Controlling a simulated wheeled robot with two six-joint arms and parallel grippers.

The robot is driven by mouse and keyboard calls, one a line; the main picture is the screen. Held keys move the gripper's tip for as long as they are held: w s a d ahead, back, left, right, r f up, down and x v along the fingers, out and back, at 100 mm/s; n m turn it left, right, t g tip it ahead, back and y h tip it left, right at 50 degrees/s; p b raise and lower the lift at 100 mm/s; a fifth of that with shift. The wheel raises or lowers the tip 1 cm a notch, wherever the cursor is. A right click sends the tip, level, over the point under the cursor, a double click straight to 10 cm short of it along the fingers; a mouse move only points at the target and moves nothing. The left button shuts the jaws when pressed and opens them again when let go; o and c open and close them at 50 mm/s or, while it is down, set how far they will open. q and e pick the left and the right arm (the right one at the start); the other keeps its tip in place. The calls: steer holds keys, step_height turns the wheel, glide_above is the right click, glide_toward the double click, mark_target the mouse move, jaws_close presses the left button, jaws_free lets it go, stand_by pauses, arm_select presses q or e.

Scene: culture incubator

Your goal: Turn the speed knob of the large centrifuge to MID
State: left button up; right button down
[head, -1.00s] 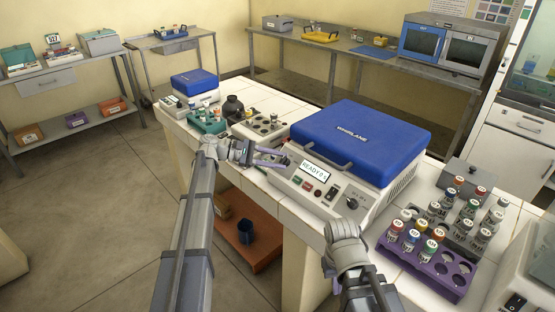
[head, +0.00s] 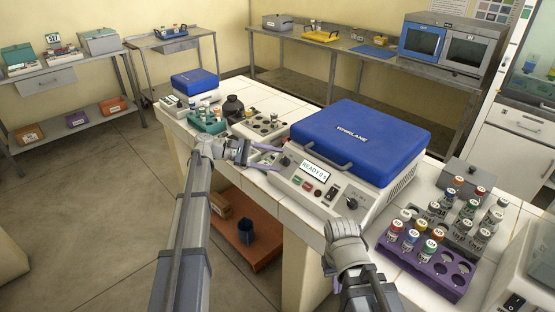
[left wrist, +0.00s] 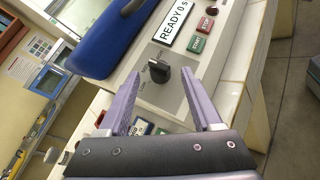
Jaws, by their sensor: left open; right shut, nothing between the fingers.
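The large centrifuge (head: 322,205) has a closed blue lid (head: 360,135) and a display reading READY 0 S (head: 314,171). Its black speed knob (left wrist: 175,76) sits on a grey label plate in the left wrist view; I cannot read its setting surely. The knob also shows at the panel's left end in the head view (head: 285,161). My left gripper (head: 265,156) is open; in the left wrist view its fingers (left wrist: 162,92) are spread on either side of the knob, apart from it. My right gripper (head: 334,284) is shut and empty, low before the bench, partly hidden by my arm.
Red and green buttons (head: 308,187) and a second black knob (head: 352,202) are on the same panel. A purple rack (head: 425,279) with capped tubes stands to the right.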

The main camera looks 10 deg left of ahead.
arm_select(q)
steer(key=p+v, duration=0.1)
steer(key=v, duration=0.5)
steer(key=shift+a, duration=0.1)
stand_by(0.3)
